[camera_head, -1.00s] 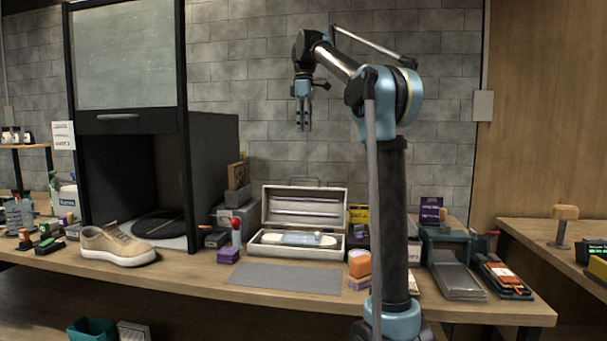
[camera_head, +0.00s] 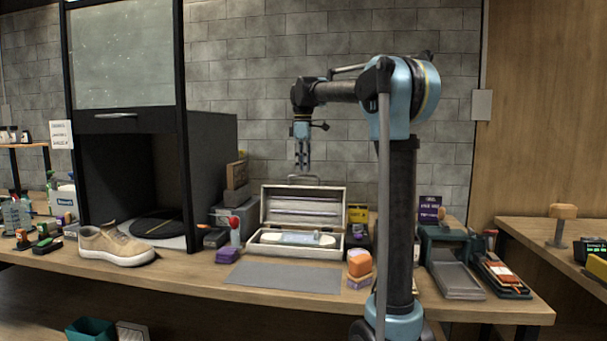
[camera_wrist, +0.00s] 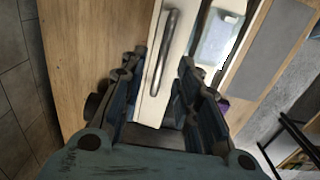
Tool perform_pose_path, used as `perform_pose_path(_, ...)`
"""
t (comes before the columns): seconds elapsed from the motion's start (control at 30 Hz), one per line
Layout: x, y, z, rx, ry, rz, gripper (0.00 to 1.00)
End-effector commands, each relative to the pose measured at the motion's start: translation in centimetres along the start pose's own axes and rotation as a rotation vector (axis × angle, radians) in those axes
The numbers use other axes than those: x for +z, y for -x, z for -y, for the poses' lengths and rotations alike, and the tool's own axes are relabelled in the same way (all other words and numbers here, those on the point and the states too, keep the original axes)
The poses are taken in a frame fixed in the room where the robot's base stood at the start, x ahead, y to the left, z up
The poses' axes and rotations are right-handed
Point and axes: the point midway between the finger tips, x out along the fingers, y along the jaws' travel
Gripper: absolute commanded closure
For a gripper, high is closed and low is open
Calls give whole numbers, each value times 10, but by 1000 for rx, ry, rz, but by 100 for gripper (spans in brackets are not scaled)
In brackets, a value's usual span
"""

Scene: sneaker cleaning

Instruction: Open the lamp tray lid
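The lamp tray is a pale box (camera_head: 272,252) near the back of the workbench. Its lid (camera_head: 274,190) stands raised at the back, with a thin handle (camera_head: 304,177) along its top edge. A flat pale lamp piece (camera_head: 300,239) lies inside. My gripper (camera_head: 302,166) hangs pointing down just above the handle, apart from it as far as I can tell. In the wrist view my gripper (camera_wrist: 160,75) has its two fingers spread and empty, with the dark lid handle (camera_wrist: 165,50) showing between and beyond them.
A tall dark cabinet (camera_head: 215,150) and a tan sneaker (camera_head: 115,243) stand to the left. A grey mat (camera_head: 285,277) lies in front of the tray. An orange and purple block (camera_head: 359,264) and a yellow box (camera_head: 358,214) are at its right.

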Motion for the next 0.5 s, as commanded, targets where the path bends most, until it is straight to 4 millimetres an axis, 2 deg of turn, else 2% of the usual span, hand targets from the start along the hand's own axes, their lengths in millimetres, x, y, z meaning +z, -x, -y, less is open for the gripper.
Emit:
perform_pose_path(0.2, 0, -21, 0, 0, 0, 0, 70)
perform_pose_path(0.5, 0, -26, 0, 0, 0, 0, 70)
